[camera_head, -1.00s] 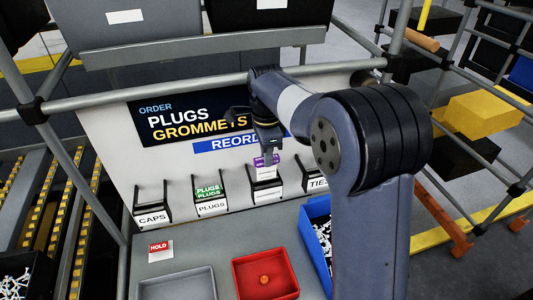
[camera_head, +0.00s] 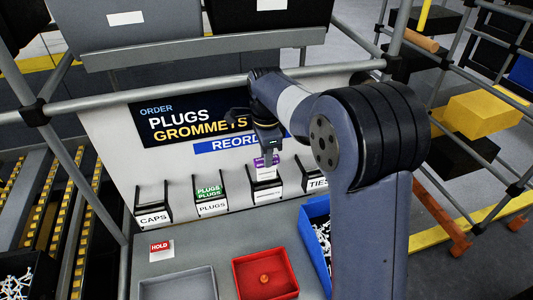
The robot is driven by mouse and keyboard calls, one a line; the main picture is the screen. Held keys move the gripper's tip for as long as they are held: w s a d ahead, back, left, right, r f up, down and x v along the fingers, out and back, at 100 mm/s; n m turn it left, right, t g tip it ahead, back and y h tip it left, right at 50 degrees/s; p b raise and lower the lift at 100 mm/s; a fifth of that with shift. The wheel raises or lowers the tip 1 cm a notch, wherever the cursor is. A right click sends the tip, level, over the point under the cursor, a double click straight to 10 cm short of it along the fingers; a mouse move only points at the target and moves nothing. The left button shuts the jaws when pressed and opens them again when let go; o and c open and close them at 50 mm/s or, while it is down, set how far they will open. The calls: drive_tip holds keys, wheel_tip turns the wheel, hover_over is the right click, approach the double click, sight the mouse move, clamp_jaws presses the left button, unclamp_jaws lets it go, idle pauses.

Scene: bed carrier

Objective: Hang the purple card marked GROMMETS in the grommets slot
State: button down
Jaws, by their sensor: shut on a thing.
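The purple-topped card (camera_head: 262,163) is pinched in my gripper (camera_head: 270,148), which is shut on its upper edge. The card hangs upright at the third slot (camera_head: 267,192) of the row, between the PLUGS slot and the TIES slot. The card's lower part is at the slot's mouth; I cannot tell how deep it sits. The third slot's label is too small to read. The PLUGS slot (camera_head: 212,208) holds a green card (camera_head: 208,191).
The CAPS slot (camera_head: 152,218) and TIES slot (camera_head: 317,184) flank the row. The sign board (camera_head: 190,120) stands behind. Below are a HOLD card (camera_head: 161,247), a grey tray (camera_head: 176,286), a red tray (camera_head: 290,291) and a blue bin (camera_head: 310,217). A rail (camera_head: 180,89) crosses above.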

sight(267, 179)
drive_tip(key=shift+f+b, duration=2.15)
drive_tip(key=shift+f, duration=1.5)
drive_tip(key=c, duration=1.3)
unclamp_jaws()
drive_tip(key=shift+r, duration=0.1)
drive_tip(key=shift+o, duration=0.2)
drive_tip(key=shift+r, duration=0.1)
wheel_tip(267, 179, up, 11)
drive_tip(key=shift+f+b, duration=0.2)
drive_tip(key=shift+b, duration=0.1)
